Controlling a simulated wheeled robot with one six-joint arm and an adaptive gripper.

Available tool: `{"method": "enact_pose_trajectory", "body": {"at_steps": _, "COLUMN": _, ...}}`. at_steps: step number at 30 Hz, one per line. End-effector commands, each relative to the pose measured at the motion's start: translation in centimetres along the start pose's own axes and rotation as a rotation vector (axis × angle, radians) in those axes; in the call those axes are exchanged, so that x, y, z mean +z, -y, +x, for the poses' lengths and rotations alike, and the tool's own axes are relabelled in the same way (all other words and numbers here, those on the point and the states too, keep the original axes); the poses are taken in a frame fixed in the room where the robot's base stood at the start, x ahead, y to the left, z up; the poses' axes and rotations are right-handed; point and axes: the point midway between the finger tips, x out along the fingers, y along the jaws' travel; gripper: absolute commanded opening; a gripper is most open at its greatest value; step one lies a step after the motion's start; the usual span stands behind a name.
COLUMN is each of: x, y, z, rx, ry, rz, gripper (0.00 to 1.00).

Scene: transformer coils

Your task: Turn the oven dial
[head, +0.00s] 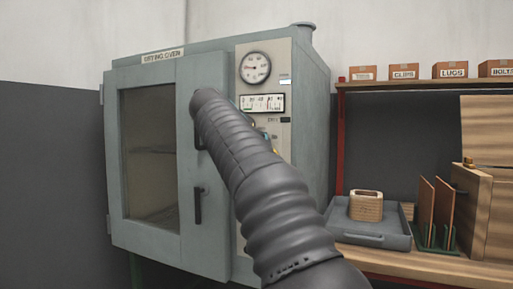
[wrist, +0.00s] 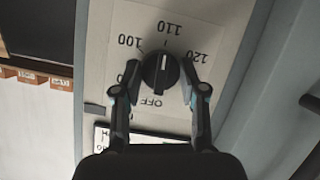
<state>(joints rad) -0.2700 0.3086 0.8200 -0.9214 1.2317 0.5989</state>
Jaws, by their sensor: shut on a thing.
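The black oven dial (wrist: 160,74) sits on a pale scale plate marked 100, 110, 120 and OFF in the wrist view. A white line on the dial points up in that picture, towards 110. My gripper (wrist: 161,67) has one finger on each side of the dial and is shut on it. The drying oven (head: 156,150) stands at the left in the head view, its windowed door closed. My arm covers the dial and most of my gripper there.
A round gauge (head: 255,68) and a strip meter (head: 262,103) are on the oven's panel above my arm. Black door handles project near my arm. Small labelled boxes line the shelf.

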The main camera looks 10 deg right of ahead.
Motion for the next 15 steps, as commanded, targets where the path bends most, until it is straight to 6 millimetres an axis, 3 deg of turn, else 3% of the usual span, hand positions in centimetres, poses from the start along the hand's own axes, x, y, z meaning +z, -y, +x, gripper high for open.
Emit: {"method": "enact_pose_trajectory", "body": {"at_steps": 15, "x": 0.05, "y": -0.01, "z": 0.01, "rx": -0.028, "ry": -0.004, "rz": 0.067, "gripper": 0.07}}
